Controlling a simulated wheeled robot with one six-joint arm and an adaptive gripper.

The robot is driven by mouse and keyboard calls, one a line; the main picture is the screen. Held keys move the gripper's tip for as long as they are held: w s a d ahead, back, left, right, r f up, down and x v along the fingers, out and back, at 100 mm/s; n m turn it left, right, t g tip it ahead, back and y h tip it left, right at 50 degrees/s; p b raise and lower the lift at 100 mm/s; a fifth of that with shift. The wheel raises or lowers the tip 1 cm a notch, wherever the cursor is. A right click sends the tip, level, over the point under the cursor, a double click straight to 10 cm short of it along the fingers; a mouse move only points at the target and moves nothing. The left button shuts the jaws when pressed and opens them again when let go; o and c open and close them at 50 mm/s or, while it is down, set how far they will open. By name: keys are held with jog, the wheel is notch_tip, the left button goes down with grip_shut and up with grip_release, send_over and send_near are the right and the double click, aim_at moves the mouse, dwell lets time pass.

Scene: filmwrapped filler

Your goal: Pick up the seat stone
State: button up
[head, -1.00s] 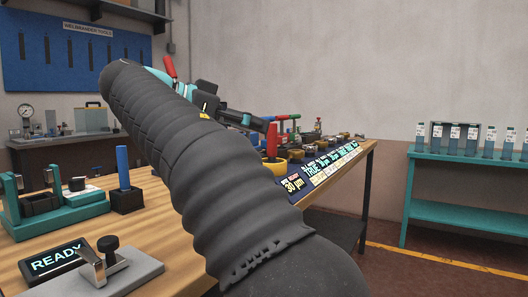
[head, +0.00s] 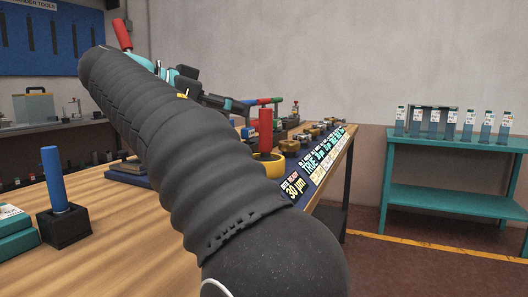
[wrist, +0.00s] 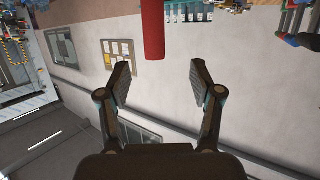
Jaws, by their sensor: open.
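My gripper (wrist: 161,82) is open and empty in the wrist view, its two dark fingers wide apart. In the head view my dark sleeved arm hides much of the bench, and the gripper (head: 222,103) shows only partly behind it. A red handle (head: 265,131) stands upright in a yellow ring-shaped base (head: 269,166) near the gripper. A blue post (head: 54,178) stands in a black block at left. A red cylinder (wrist: 152,30) hangs into the top of the wrist view, beyond the fingertips. I cannot tell which piece is the seat stone.
The wooden bench (head: 110,235) has a row of small parts and a lit label strip (head: 312,165) along its right edge. A teal shelf (head: 450,198) with several vials stands at right. Floor shows between bench and shelf.

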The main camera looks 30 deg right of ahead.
aim_at(266, 117)
jog(key=shift+s+x, duration=0.2)
jog(key=shift+x, duration=1.85)
jog(key=shift+s+x, duration=0.15)
jog(key=shift+x, duration=1.9)
grip_shut()
